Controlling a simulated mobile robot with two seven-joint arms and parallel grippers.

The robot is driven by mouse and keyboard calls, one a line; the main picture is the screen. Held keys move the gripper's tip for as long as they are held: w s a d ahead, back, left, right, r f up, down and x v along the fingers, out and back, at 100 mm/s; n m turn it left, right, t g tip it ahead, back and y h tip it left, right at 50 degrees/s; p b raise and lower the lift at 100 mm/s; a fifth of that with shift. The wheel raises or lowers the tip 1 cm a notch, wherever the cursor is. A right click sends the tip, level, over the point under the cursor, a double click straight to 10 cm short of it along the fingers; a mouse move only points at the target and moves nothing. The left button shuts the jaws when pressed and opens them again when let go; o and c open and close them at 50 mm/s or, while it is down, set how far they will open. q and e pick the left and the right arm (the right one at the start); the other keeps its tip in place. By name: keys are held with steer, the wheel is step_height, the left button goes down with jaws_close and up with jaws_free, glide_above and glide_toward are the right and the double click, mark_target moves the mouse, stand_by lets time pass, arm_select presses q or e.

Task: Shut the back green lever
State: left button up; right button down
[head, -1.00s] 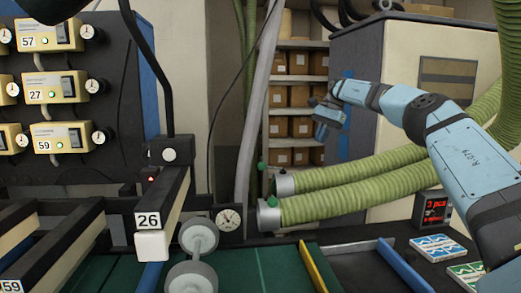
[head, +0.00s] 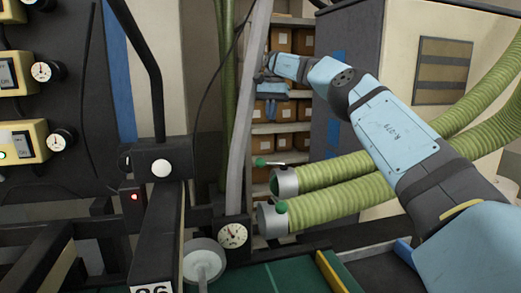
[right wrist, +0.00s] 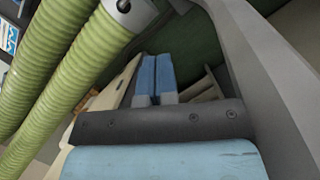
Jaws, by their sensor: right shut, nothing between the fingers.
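The back green lever (head: 262,162) is a green knob on a short rod, sticking out to the left at the top of the farther hose's metal collar (head: 285,181). A second green lever (head: 281,207) is at the nearer hose's collar (head: 272,217). My right gripper (head: 269,110) is shut and empty. In the head view it appears above the back lever, apart from it. In the right wrist view its two blue fingers (right wrist: 155,65) lie side by side, and a hose's metal end (right wrist: 127,12) shows at the top. No green knob is clear there. My left gripper is out of view.
Two green ribbed hoses (head: 345,172) run right from the collars. A grey slanted post (head: 247,130) and a dial gauge (head: 233,235) stand left of them. Shelves with boxes (head: 298,125) and a large cabinet (head: 347,70) are behind.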

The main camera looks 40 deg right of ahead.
steer(key=s+a+f+p, duration=0.1)
steer(key=s+a+f, duration=0.2)
steer(key=a+f, duration=0.3)
step_height(320, 180, down, 4)
steer(key=shift+s+f, duration=0.15)
stand_by(0.5)
